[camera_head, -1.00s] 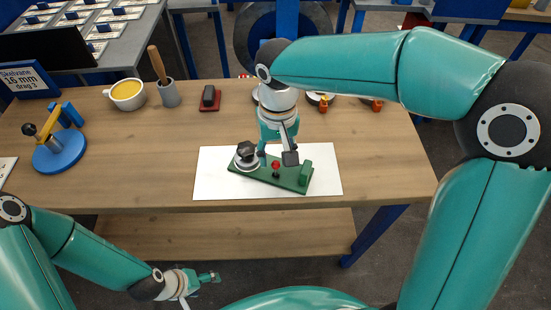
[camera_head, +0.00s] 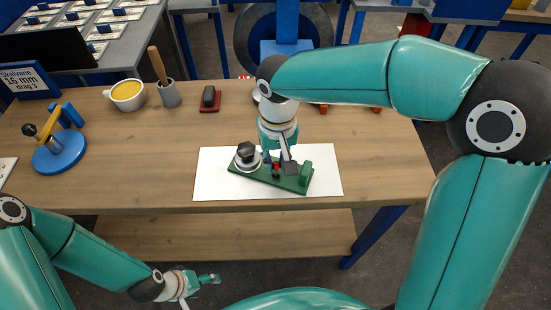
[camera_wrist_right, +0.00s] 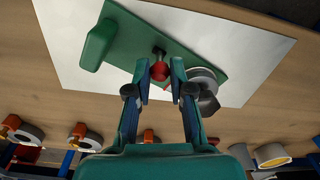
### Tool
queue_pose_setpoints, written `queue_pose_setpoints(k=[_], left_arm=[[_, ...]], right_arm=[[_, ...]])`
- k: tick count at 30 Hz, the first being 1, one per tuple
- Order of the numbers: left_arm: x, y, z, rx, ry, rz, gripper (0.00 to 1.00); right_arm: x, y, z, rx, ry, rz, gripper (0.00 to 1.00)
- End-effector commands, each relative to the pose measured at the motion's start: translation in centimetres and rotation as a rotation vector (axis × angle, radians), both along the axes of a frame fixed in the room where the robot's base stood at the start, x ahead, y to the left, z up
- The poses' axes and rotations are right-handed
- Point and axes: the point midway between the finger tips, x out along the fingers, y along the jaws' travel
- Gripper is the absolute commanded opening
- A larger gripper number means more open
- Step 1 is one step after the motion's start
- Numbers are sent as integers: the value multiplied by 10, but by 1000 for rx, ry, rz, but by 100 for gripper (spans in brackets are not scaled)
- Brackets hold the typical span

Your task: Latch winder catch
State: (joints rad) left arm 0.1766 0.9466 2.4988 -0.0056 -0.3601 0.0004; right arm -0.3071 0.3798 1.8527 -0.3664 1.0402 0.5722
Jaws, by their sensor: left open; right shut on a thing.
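The green winder plate (camera_head: 262,178) lies on a white sheet on the bench. It carries a dark knob on a pale disc (camera_head: 247,152) at its left end and a green block (camera_head: 305,172) at its right end. The red-tipped catch lever (camera_head: 276,169) stands between them, and its red ball also shows in the right wrist view (camera_wrist_right: 158,71). My right gripper (camera_head: 279,165) reaches down over the plate, its fingers shut on the red ball. My left gripper (camera_head: 210,279) is open and empty, low in front of the bench.
The white sheet (camera_head: 212,182) leaves bare bench around it. A blue-based crank stand (camera_head: 62,153), yellow-filled cup (camera_head: 126,92), grey pot with a wooden handle (camera_head: 169,94) and small dark-red block (camera_head: 209,100) stand left and behind. Several small parts sit behind my right arm.

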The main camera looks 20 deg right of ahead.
Motion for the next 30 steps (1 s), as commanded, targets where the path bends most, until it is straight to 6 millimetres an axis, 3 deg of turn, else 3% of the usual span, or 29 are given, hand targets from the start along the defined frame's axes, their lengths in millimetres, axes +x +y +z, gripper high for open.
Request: queue_pose_setpoints(k=[5,15,29,30], left_arm=[[0,0,-20,0,0,0,69],[0,0,-77,0,0,0,69],[0,0,-84,0,0,0,69],[0,0,-84,0,0,0,69]], right_arm=[[-4,4,-6,-43,-53,7,0],[-16,14,-11,-202,-255,8,0],[-18,16,-5,-243,-306,3,0],[-18,16,-5,-242,-306,3,23]])
